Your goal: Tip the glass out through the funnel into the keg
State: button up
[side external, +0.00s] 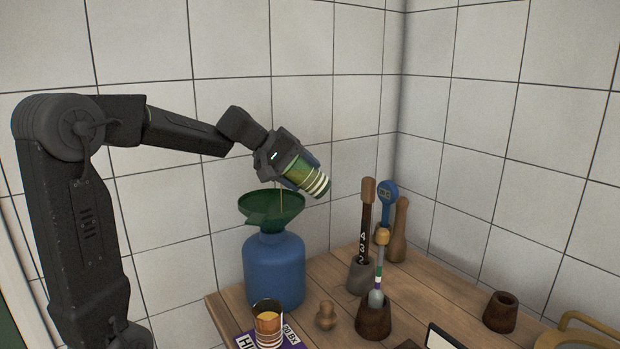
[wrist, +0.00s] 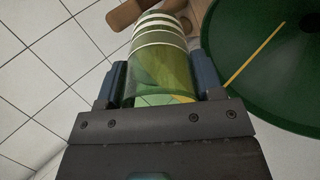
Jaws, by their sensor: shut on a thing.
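My gripper (side external: 290,163) is shut on a green glass (side external: 309,178) with white stripes and holds it steeply tilted above the funnel. In the wrist view the glass (wrist: 160,58) sits between the two blue fingers. The green funnel (side external: 272,212) stands in the neck of the blue keg (side external: 274,272) on the table. In the wrist view the funnel (wrist: 225,35) lies to the right of the glass. A thin yellow stream (wrist: 255,55) runs down over the funnel. The inside of the keg is hidden.
A striped cup with orange contents (side external: 268,325) stands on a purple book (side external: 290,338) in front of the keg. Dark pots with upright tools (side external: 372,318) and a small wooden jug (side external: 325,315) stand to the right on the wooden table (side external: 450,300). A tiled wall is behind.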

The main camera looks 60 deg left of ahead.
jog(key=shift+f, duration=0.2)
dwell(0.5)
jog(key=shift+f+t+h, duration=0.15)
jog(key=shift+t+h, duration=0.15)
jog(key=shift+t, duration=0.2)
jog(key=shift+f, duration=0.1)
jog(key=shift+t, duration=0.3)
jog(key=shift+f, duration=0.15)
jog(key=shift+f+h, duration=0.1)
jog(key=shift+h, duration=0.2)
